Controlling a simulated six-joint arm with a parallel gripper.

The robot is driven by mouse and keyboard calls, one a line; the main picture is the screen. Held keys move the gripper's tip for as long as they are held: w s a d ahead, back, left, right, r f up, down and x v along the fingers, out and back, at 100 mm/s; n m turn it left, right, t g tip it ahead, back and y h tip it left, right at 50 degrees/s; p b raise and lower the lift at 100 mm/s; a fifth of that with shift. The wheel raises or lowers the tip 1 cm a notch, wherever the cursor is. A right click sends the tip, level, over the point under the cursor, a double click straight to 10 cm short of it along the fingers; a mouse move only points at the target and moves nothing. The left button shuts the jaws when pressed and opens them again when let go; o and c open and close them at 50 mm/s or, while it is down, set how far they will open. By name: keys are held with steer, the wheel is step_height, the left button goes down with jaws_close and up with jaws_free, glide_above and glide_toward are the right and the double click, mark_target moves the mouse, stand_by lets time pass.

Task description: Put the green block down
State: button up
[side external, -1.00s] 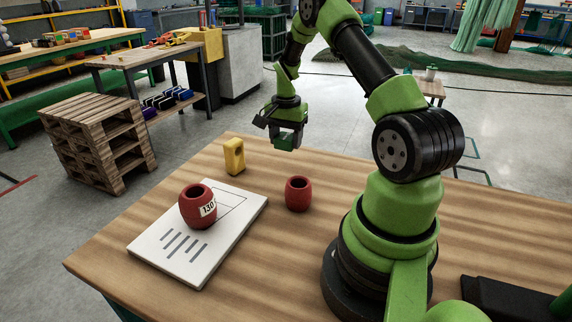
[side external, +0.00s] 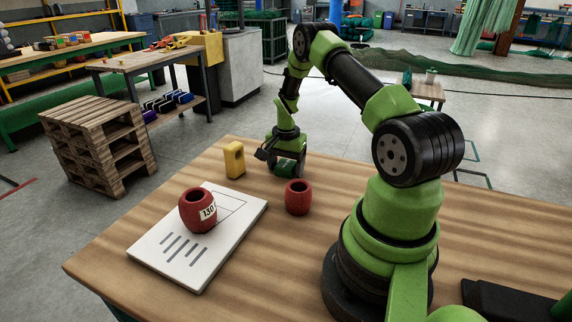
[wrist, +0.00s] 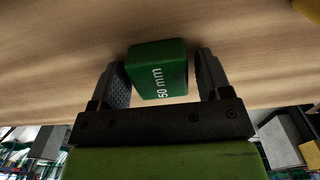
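The green block (wrist: 158,70), marked "50 mm", lies between the two fingers of my gripper (wrist: 163,72) in the wrist view. A narrow gap shows between the block and the right finger; the left finger is very close to it. The fingers look open around the block. In the side view my gripper (side external: 288,172) is low over the far edge of the wooden table, right of the yellow block. The green block (side external: 285,168) shows there, partly hidden by the fingers. Its underside is hidden, so contact with the table is not clear.
A larger red piece labelled 130 (side external: 197,210) sits on a white board (side external: 172,262). The wooden table (side external: 245,285) is clear towards the front.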

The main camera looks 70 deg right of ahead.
mark_target(285, 164)
steer(key=shift+o, duration=0.2)
step_height(285, 164, up, 12)
steer(key=r, duration=0.1)
steer(key=w+a+r+n+t, duration=0.2)
steer(key=a+r+n, duration=0.2)
steer(key=a+r, duration=0.65)
steer(key=s+a+r+n+t, duration=0.1)
steer(key=s+a+r+n, duration=0.15)
steer(key=a, duration=0.25)
steer(key=s+a+r+n+t, duration=0.2)
steer(key=s+a+r, duration=0.1)
steer(key=a+r, duration=0.15)
steer(key=s+a+n+t+y, duration=0.2)
steer(key=s+a+n, duration=0.3)
steer(key=s+a, duration=0.3)
steer(key=shift+s+a+r, duration=0.3)
steer(key=shift+s+a, duration=0.1)
steer(key=shift+s, duration=0.2)
